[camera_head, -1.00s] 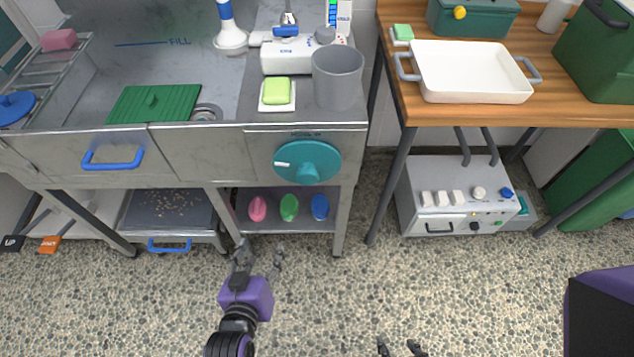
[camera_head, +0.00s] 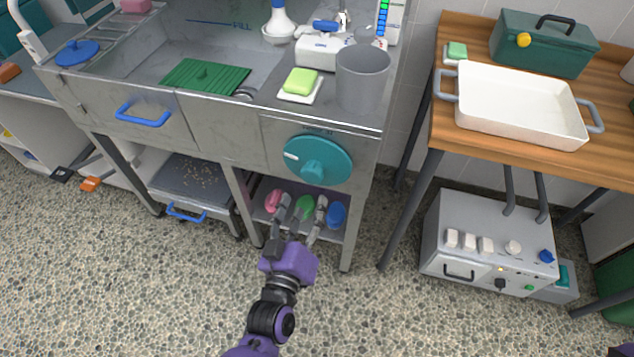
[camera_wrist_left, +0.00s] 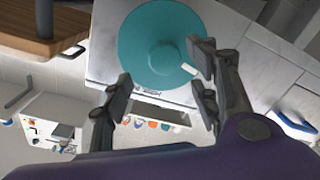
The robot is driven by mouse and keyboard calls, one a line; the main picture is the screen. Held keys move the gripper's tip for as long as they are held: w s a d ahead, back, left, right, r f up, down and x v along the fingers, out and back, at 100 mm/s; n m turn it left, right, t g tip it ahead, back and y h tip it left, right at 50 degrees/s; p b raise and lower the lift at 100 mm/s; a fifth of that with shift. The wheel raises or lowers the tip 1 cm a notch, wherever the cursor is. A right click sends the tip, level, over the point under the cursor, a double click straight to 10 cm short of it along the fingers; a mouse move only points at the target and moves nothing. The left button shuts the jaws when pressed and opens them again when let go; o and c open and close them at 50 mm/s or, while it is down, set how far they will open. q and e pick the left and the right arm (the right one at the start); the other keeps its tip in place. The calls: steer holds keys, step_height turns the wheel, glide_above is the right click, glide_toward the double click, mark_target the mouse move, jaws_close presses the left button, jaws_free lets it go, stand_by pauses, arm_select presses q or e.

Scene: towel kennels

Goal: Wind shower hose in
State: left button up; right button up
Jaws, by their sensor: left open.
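The teal round hose dial (camera_head: 317,159) with a central knob and a white mark sits on the front of the metal sink unit, at its right end. It also shows large in the left wrist view (camera_wrist_left: 165,45), with its white mark toward the right. My left gripper (camera_head: 301,205) is open and empty, below the dial and in front of the low shelf. In the left wrist view its spread fingers (camera_wrist_left: 165,95) are near the dial's lower edge, apart from it as far as I can see. No hose is clearly visible. My right gripper is out of view.
Pink, green and blue objects (camera_head: 337,214) sit on the low shelf behind my left gripper. A grey cup (camera_head: 362,80) and a green sponge (camera_head: 301,81) stand on the unit. A wooden table (camera_head: 450,130) holds a white tray (camera_head: 520,101). The pebbled floor in front is clear.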

mark_target(313, 178)
arm_select(q)
steer(key=x, duration=0.7)
steer(key=shift+w+a+r, duration=0.15)
steer(key=shift+w+r, duration=0.1)
steer(key=shift+w, duration=0.2)
jaws_close()
